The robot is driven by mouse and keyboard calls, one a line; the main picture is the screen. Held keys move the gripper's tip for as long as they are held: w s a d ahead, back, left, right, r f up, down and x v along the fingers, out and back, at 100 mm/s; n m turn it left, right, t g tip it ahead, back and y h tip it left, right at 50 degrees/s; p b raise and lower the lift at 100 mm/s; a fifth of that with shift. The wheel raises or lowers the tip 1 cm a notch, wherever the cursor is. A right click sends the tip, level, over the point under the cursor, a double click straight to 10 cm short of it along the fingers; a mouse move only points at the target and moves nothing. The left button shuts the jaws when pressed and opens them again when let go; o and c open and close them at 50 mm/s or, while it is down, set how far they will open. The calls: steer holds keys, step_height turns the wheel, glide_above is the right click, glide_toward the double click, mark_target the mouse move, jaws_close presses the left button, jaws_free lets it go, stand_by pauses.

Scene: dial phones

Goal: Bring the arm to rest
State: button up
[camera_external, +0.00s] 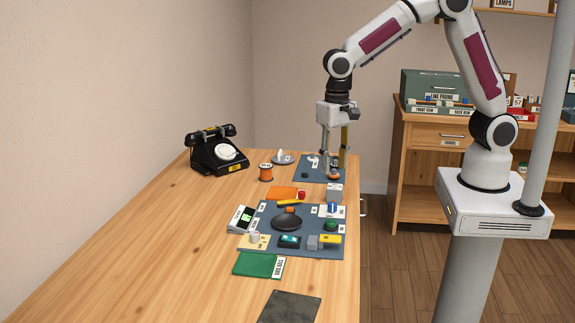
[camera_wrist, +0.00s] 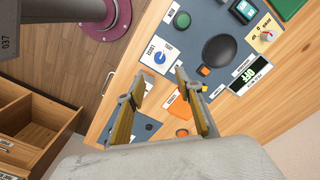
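My gripper (camera_external: 335,161) points down over the far right part of the table in the external view, near the table's right edge. In the wrist view my gripper (camera_wrist: 160,81) has its two fingers well apart with nothing between them. Below the fingers lies a small dark mat (camera_external: 309,174) with small parts on it. I cannot tell how much height separates the fingertips from the mat. My arm reaches from its pedestal at the right, bent at the elbow.
A black dial phone (camera_external: 217,150) stands at the far left of the table (camera_external: 150,235). An orange spool (camera_external: 266,172) stands nearer the mat. A larger blue-grey panel (camera_external: 262,226) carries a black dome (camera_external: 287,222) and several switches. The table's left front is clear.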

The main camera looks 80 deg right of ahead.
steer(key=shift+n, duration=0.3)
steer(key=s+d+r+n+t, duration=0.2)
steer(key=s+d+r+n, duration=0.2)
steer(key=s+r, duration=0.3)
steer(key=s+d+r+n+t, duration=0.3)
steer(key=s+d+r, duration=0.3)
steer(key=s, duration=1.1)
steer(key=shift+d+r+n+t, duration=0.2)
steer(key=shift+r+n+t, duration=0.1)
steer(key=shift+r+n, duration=0.55)
steer(key=shift+c, duration=0.3)
stand_by(2.8)
